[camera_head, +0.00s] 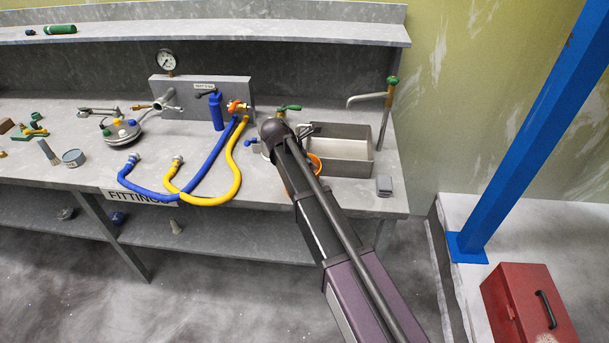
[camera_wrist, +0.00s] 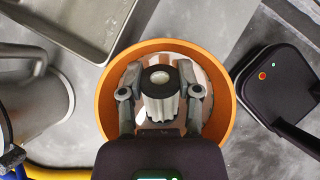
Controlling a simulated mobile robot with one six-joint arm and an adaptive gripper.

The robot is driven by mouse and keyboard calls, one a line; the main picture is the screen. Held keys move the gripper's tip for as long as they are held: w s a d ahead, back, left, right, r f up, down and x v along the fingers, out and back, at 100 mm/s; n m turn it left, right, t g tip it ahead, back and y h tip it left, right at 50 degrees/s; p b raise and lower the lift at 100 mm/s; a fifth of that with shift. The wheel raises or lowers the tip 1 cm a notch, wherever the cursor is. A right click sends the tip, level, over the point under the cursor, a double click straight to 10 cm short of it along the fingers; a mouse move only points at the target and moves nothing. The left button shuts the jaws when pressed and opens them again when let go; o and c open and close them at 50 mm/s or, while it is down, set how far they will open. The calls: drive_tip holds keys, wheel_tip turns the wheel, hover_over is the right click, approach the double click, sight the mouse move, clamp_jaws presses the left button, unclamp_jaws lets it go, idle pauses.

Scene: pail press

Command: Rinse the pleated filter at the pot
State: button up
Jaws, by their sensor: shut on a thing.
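In the wrist view my gripper (camera_wrist: 160,92) is shut on the pleated filter (camera_wrist: 162,104), which has white pleated sides, a black top and a pale centre. The filter is upright over the middle of an orange bowl (camera_wrist: 106,102). I cannot tell whether it touches the bottom. A grey metal vessel (camera_wrist: 40,105), possibly the pot, stands at the left of the wrist view, cut off by the edge. In the head view my arm hides the gripper and filter; part of the orange bowl (camera_head: 316,161) shows beside the arm.
The grey sink (camera_head: 372,144) lies behind the bowl, with a green-handled tap (camera_head: 390,90) at its right. Blue (camera_head: 150,195) and yellow (camera_head: 205,201) hoses lie on the bench to the left. A dark device (camera_wrist: 272,78) stands right of the bowl in the wrist view.

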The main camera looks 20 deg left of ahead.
drive_tip(key=shift+r+p, duration=3.95)
drive_tip(key=shift+r, duration=0.2)
drive_tip(key=shift+r+p, duration=2)
drive_tip(key=shift+r, duration=0.05)
drive_tip(key=shift+f, duration=0.1)
wheel_tip(320, 180, down, 5)
drive_tip(key=b, duration=0.5)
